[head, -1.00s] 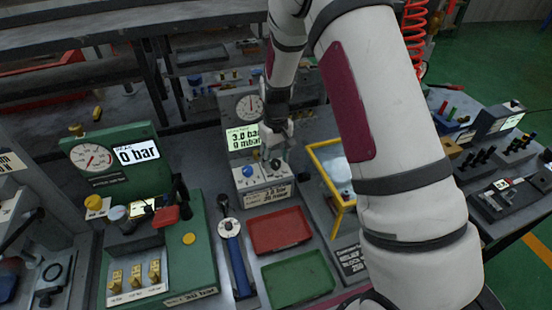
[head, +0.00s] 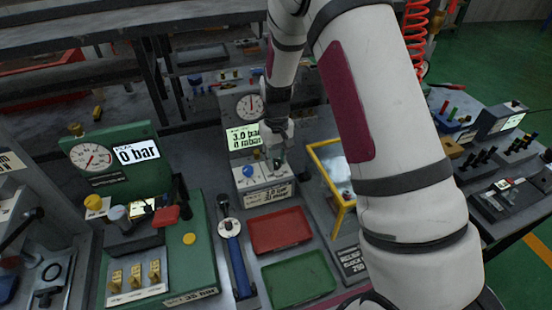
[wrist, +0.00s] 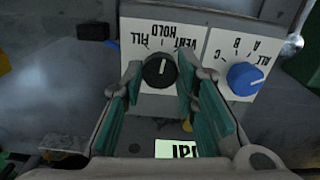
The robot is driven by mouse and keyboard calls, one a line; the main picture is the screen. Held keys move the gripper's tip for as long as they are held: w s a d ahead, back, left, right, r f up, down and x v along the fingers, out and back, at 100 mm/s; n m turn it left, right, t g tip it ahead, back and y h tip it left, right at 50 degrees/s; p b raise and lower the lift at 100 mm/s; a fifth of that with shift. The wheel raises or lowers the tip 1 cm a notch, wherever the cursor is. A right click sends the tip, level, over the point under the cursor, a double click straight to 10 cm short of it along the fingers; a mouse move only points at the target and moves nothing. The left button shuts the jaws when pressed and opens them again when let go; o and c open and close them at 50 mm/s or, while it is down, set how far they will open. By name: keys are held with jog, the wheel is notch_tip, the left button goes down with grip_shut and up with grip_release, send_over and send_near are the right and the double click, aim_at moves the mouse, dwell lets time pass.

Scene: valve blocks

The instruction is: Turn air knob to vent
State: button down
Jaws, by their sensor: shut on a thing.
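The air knob (wrist: 160,71) is round and black with a white pointer line, on a white panel marked FILL, HOLD and VENT. The lettering is upside down in the wrist view, where the line points roughly up towards the HOLD label. My gripper (wrist: 162,78) has its green-padded fingers on either side of the knob and is shut on it. In the head view my gripper (head: 277,150) reaches down to the right part of the small grey unit's panel and hides the knob.
A blue knob (wrist: 245,78) marked A, B, C and ALL sits beside the black one. The unit's screen (head: 243,137) reads 3.0 bar, with a dial gauge (head: 249,106) above. Red (head: 280,250) and green (head: 300,299) trays lie in front; a yellow frame (head: 345,207) stands right.

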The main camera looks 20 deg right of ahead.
aim_at(276, 162)
jog(key=m, duration=0.4)
jog(key=shift+b, duration=0.35)
jog(key=shift+m, duration=1.7)
jog(key=c, duration=1.2)
grip_release()
jog(key=shift+c, duration=0.2)
notch_tip(276, 162, up, 12)
